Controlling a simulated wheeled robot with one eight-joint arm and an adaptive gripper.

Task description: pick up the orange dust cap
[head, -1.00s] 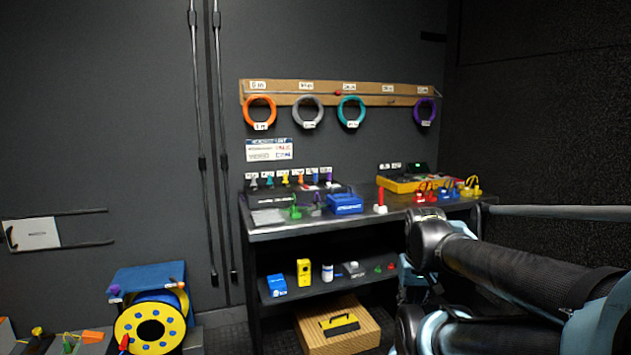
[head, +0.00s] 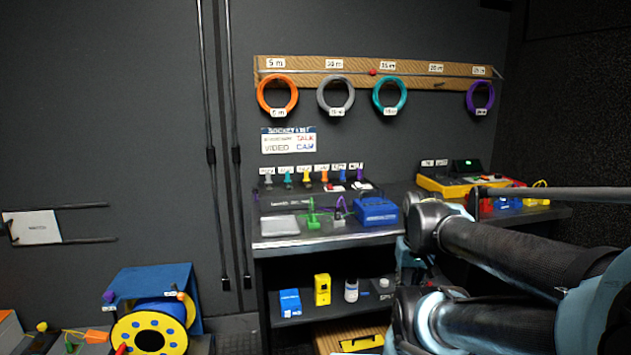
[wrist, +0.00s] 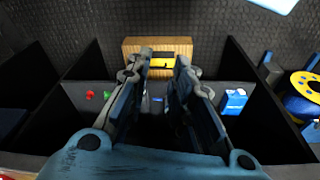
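A small orange piece (head: 324,176) stands in the row of coloured pieces at the back of the bench in the head view. Another small orange piece (head: 181,296) is on the right side of the blue reel stand. Both are too small for me to tell which is the dust cap. My gripper (wrist: 164,62) shows in the wrist view with its two fingers apart and nothing between them. It points down over the lower shelf area, away from both orange pieces. In the head view the gripper itself is hidden; only my arm shows at right.
The bench (head: 290,240) carries a blue case (head: 376,211) and a yellow unit (head: 455,187). Coiled cables, including an orange one (head: 277,95), hang from a wooden rail above. A wooden box (wrist: 135,46) sits low down. A yellow reel (head: 150,337) stands at lower left.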

